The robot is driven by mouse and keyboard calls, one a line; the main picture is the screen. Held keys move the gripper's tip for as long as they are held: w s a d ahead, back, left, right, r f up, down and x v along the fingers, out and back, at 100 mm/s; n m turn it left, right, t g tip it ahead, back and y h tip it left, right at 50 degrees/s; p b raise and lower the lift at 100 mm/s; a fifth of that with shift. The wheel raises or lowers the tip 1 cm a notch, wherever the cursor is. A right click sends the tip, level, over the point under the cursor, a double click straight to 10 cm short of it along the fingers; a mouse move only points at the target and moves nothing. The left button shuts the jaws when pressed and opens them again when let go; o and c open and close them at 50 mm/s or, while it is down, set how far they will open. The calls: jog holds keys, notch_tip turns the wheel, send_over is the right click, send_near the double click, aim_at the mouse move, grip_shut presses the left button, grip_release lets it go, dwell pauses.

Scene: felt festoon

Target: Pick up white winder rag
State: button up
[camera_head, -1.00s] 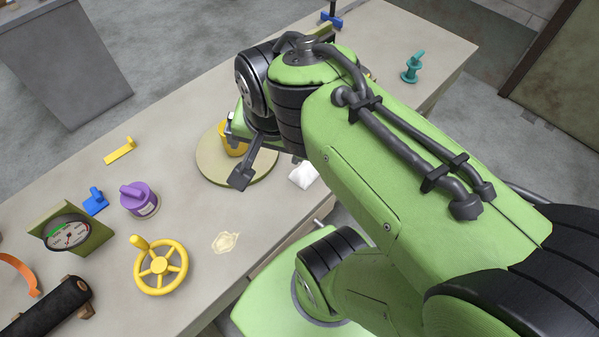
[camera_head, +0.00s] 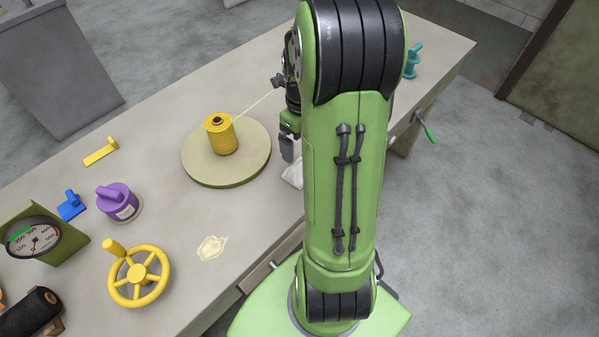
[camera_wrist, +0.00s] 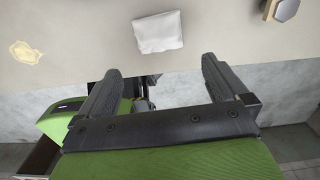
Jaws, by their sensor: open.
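The white winder rag (camera_wrist: 158,32) lies flat near the table edge in the wrist view, as a small pale square cloth. In the head view only a part of the rag (camera_head: 293,173) shows beside my arm, which hides the rest. My gripper (camera_wrist: 157,77) is open and empty in the wrist view, its two fingers spread apart, with the rag beyond the fingertips and roughly between them. In the head view my gripper (camera_head: 287,148) is partly hidden by my arm, close to the rag.
A yellow spool (camera_head: 221,134) stands on a round turntable (camera_head: 262,160) left of my gripper, with a pale thread running from it toward my arm. A yellow handwheel (camera_head: 138,274), a purple canister (camera_head: 118,203) and a gauge (camera_head: 38,240) stand further left. A teal piece (camera_head: 412,62) is at the far right.

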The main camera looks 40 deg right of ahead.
notch_tip(320, 180, down, 6)
jog(key=shift+w+f+b, duration=0.1)
jog(key=shift+b, duration=0.5)
notch_tip(320, 180, down, 6)
jog(key=shift+a+r+b, duration=0.1)
jog(key=shift+r+b, duration=0.15)
jog(key=shift+b, duration=0.5)
jog(key=shift+r, duration=0.1)
jog(key=c, duration=0.8)
jog(key=shift+o, duration=0.2)
notch_tip(320, 180, up, 10)
jog(key=p, duration=0.2)
jog(key=shift+p, duration=0.4)
jog(key=o, duration=0.4)
jog(key=shift+c, duration=1.4)
jog(key=shift+w+a, duration=0.1)
